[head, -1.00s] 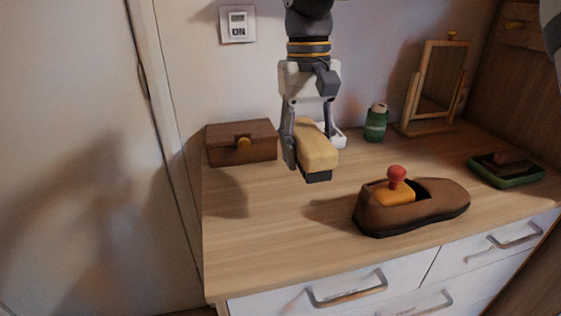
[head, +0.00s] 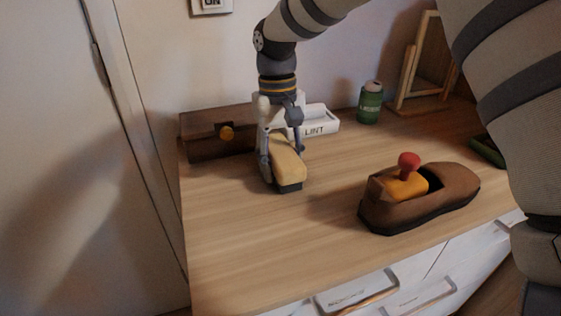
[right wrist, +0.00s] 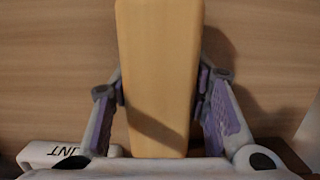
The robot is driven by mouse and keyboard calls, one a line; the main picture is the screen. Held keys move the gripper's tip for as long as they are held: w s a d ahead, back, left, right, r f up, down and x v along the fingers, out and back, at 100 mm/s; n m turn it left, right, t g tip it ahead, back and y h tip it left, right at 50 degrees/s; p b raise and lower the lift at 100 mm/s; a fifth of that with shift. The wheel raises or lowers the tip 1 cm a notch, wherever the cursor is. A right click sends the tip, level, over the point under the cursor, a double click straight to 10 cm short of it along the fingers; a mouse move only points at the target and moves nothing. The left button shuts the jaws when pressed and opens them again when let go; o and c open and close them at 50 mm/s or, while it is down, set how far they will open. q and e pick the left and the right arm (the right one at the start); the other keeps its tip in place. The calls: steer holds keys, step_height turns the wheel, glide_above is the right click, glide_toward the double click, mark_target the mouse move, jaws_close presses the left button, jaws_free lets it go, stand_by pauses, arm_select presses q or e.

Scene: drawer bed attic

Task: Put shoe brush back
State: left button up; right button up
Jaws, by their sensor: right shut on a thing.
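The shoe brush (head: 288,163) has a pale yellow wooden body and a dark underside. My right gripper (head: 283,160) is shut on it and holds it low over the left part of the wooden dresser top (head: 270,240), dark side down. I cannot tell whether it touches the wood. In the right wrist view the brush (right wrist: 158,75) lies between both fingers (right wrist: 160,100). The brown shoe (head: 415,205), with a yellow insert and red knob, stands to the right of the brush. My left gripper is not in view.
A brown wooden box (head: 205,143) with a yellow knob is behind left. A white item marked LINT (head: 318,124) lies behind the gripper. The front left top is clear.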

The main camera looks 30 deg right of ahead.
mark_target(278, 145)
steer(key=shift+w+f, duration=0.1)
steer(key=shift+w, duration=0.1)
steer(key=o, duration=1.3)
steer(key=r, duration=0.4)
steer(key=w+r, duration=0.1)
steer(key=r, duration=0.7)
steer(key=shift+w+d+r, duration=0.15)
steer(key=shift+w, duration=0.05)
